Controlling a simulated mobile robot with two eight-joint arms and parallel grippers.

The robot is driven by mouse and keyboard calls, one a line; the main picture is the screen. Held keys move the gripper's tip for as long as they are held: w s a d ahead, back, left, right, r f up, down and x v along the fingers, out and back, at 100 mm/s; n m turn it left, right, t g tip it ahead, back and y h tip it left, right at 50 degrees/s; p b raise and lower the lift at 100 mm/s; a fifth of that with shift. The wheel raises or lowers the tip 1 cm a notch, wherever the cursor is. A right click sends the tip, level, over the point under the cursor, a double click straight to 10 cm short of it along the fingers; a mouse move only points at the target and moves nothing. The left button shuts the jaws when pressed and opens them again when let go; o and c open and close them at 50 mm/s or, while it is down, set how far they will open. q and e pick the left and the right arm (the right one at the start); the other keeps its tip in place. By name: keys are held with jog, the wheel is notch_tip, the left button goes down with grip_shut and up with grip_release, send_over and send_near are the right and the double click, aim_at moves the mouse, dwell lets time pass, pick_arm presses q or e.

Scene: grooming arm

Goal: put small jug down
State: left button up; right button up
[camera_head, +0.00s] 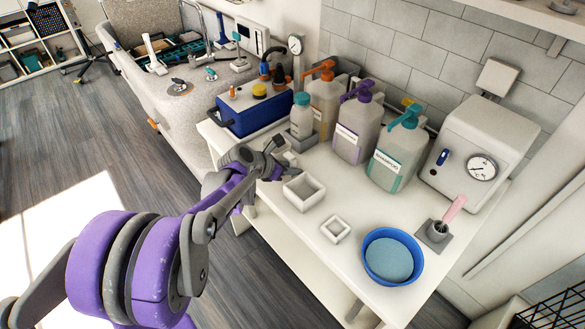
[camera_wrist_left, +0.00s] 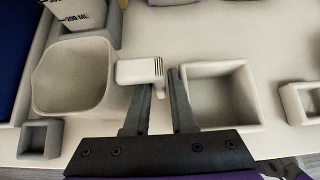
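The small jug (camera_wrist_left: 68,82), pale and open-topped, stands upright on the white table at the left of the left wrist view. Its handle (camera_wrist_left: 138,72) points right, toward my left gripper (camera_wrist_left: 160,88). The handle's end lies between the two fingertips, with a visible gap to the right finger. I cannot tell whether the left finger touches it. In the head view my left gripper (camera_head: 272,158) is low over the table and mostly hides the jug. My right gripper is not in view.
A square white container (camera_wrist_left: 218,92) stands close right of the fingers. A smaller square one (camera_head: 335,229) and a blue bowl (camera_head: 366,262) are farther right. A teal-capped bottle (camera_head: 302,122), pump bottles (camera_head: 355,135) and a blue box (camera_head: 246,117) stand behind.

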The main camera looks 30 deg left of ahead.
pick_arm(q)
jog(key=shift+s+a+r, duration=0.1)
jog(key=shift+s+r, duration=0.05)
jog(key=shift+r, duration=0.25)
jog(key=v, duration=1.1)
jog(key=s+d+f+m+g+y, duration=0.1)
jog(key=s+d+m, duration=0.3)
jog(key=m, duration=0.6)
jog(key=s+d+f+m+g+y, duration=0.1)
jog(key=s+d+f+m, duration=0.3)
jog(key=s+m, duration=0.5)
jog(key=s+d+f+m+g+y, duration=0.1)
jog(key=s+d+m, duration=0.5)
jog(key=m, duration=0.6)
notch_tip(320, 180, down, 3)
jog(key=shift+s+r+g+y+p, duration=0.25)
jog(key=shift+s+g+y+p, duration=0.15)
jog(key=shift+s+g+p, duration=0.1)
